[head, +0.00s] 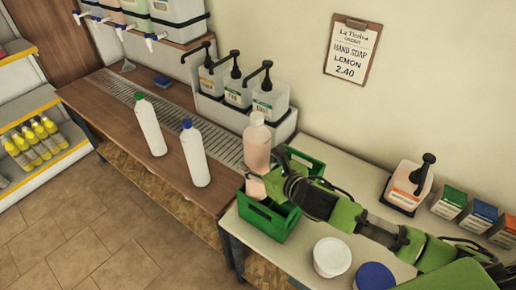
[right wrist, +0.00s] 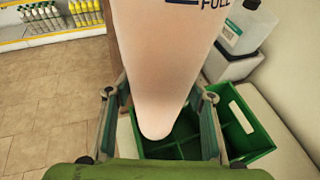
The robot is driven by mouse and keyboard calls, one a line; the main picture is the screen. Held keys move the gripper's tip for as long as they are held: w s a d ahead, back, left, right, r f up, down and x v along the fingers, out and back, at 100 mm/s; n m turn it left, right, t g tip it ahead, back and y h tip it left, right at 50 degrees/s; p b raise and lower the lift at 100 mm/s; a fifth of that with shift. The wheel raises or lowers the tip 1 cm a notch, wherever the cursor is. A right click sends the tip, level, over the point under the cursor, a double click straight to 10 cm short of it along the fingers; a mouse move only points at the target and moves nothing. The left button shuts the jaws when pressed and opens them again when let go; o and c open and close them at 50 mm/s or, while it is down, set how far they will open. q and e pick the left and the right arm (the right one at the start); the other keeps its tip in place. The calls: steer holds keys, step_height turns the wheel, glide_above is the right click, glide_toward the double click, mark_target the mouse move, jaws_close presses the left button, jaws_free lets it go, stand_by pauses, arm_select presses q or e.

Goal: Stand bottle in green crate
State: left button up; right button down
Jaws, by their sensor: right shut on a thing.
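A pale pink bottle (head: 257,146) with a whitish cap is held upright over the green crate (head: 263,221). My right gripper (head: 268,183) is shut on the bottle. In the right wrist view, the bottle (right wrist: 166,70) stands between the two fingers of the gripper (right wrist: 163,125). The green crate (right wrist: 253,117) with its dividers lies below and behind the bottle there. The bottle hides part of the crate, so I cannot tell whether its base is inside a compartment. My left gripper is not in view.
Two white bottles, one green-capped (head: 149,125) and one blue-capped (head: 194,154), stand on the wooden counter left of the crate. Pump containers (head: 268,100) stand behind. A white tub (head: 332,257), a blue lid (head: 375,277) and a pump jug (head: 407,186) are to the right.

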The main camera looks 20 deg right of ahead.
step_height(320, 180, down, 2)
steer(key=shift+w+f, duration=0.1)
steer(key=shift+f, duration=0.3)
step_height(320, 180, down, 3)
steer(key=shift+f, duration=0.1)
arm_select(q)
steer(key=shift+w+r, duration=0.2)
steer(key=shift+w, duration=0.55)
arm_select(e)
steer(key=shift+f, duration=0.25)
